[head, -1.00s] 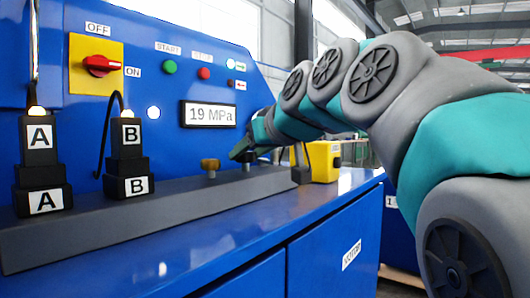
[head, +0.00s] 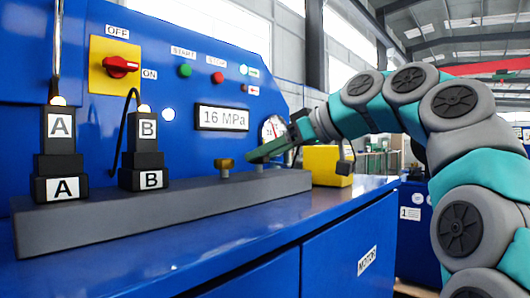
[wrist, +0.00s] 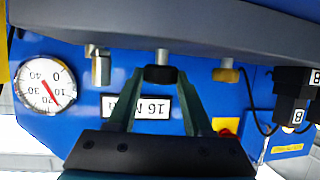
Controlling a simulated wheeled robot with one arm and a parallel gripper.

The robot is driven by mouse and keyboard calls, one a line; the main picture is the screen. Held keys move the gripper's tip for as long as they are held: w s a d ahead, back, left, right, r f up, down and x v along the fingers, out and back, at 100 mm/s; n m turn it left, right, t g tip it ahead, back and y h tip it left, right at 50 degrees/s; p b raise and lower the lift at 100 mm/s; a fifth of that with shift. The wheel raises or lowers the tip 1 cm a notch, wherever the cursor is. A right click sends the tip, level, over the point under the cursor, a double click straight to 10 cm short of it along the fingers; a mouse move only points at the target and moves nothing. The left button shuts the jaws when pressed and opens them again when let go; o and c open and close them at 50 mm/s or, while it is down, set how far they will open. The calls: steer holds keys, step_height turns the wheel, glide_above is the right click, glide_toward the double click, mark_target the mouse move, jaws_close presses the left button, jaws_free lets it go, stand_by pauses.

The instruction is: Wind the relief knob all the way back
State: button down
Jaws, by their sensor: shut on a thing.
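The relief knob appears to be the black knob (wrist: 161,74) on a short metal stem in the wrist view. My gripper (wrist: 160,80) is shut on it, with one finger on each side. In the head view my gripper (head: 256,154) reaches in from the right to the grey block's right part, and its fingers hide most of the knob. The pressure display (head: 222,118) reads 16 MPa. A round dial gauge (wrist: 46,84) with a red needle shows upside down in the wrist view.
A brass knob (head: 225,166) stands close left of my gripper on the grey block (head: 140,215). Plugs A (head: 60,155) and B (head: 142,150) stand farther left. A yellow box (head: 326,165) is at right. A red switch (head: 120,67) is on the panel. The blue bench top in front is clear.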

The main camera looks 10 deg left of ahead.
steer(key=shift+w+r+n+g+y+p, duration=0.1)
steer(key=shift+n+g+y+p, duration=0.05)
steer(key=shift+n+g+p, duration=0.35)
steer(key=shift+w+r+n+g+y+p, duration=0.1)
steer(key=shift+n+g+y+p, duration=0.05)
steer(key=shift+n+g+p, duration=0.4)
steer(key=shift+f+g, duration=0.15)
steer(key=shift+g, duration=0.1)
steer(key=shift+c, duration=1.5)
jaws_free()
